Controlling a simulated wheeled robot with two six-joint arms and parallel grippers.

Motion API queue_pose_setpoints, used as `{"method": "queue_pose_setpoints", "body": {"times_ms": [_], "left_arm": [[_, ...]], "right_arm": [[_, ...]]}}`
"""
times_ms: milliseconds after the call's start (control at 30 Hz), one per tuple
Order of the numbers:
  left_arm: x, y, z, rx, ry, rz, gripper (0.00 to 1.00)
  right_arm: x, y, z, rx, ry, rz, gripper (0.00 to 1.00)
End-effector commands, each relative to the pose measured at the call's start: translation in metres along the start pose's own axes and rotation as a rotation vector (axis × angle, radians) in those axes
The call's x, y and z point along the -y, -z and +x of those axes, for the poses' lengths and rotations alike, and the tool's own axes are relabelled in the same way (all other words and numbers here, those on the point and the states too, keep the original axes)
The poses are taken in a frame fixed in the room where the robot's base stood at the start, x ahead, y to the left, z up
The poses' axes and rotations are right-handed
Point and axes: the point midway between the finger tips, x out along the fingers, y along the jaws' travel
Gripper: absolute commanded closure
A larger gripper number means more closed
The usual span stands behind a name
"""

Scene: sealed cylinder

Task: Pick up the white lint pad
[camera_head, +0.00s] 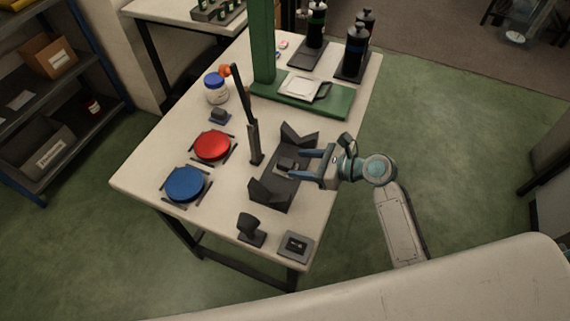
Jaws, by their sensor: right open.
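A flat white square piece (299,87) lies on the green base of the stand at the back of the table. It looks pad-like, but I cannot tell for sure that it is the lint pad. A small whitish item (283,44) also lies near the table's back edge, too small to make out. My right gripper (304,165) comes in from the right, open, with its fingers pointing left over the dark V-shaped cradle (268,193). A small dark block sits in the cradle near the fingertips. I see nothing held. My left gripper is out of view.
The green stand (263,40) rises at the back. A red disc (212,146), a blue disc (185,184) and a white jar (216,90) are left. Black bottles (354,50) stand back right.

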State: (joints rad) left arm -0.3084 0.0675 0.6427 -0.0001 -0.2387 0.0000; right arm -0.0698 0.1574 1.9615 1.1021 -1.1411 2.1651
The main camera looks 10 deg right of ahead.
Motion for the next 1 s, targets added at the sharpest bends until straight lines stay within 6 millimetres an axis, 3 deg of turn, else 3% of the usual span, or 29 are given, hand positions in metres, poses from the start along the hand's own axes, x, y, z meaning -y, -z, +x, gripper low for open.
{"method": "queue_pose_setpoints", "body": {"times_ms": [167, 500, 733, 767, 1000], "left_arm": [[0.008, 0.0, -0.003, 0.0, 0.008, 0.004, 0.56], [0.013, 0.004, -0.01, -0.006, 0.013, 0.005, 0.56], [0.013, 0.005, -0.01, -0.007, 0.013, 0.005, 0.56], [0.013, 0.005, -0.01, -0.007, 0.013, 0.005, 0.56], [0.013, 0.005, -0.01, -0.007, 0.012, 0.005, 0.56]], "right_arm": [[0.0, -0.001, 0.011, 0.002, 0.0, 0.002, 0.47], [-0.001, 0.002, 0.053, 0.001, 0.0, 0.001, 0.47], [-0.001, 0.003, 0.055, -0.001, 0.0, 0.0, 0.47], [-0.001, 0.003, 0.055, -0.001, 0.0, 0.0, 0.49], [-0.001, 0.003, 0.055, -0.001, 0.0, 0.0, 0.95]]}}
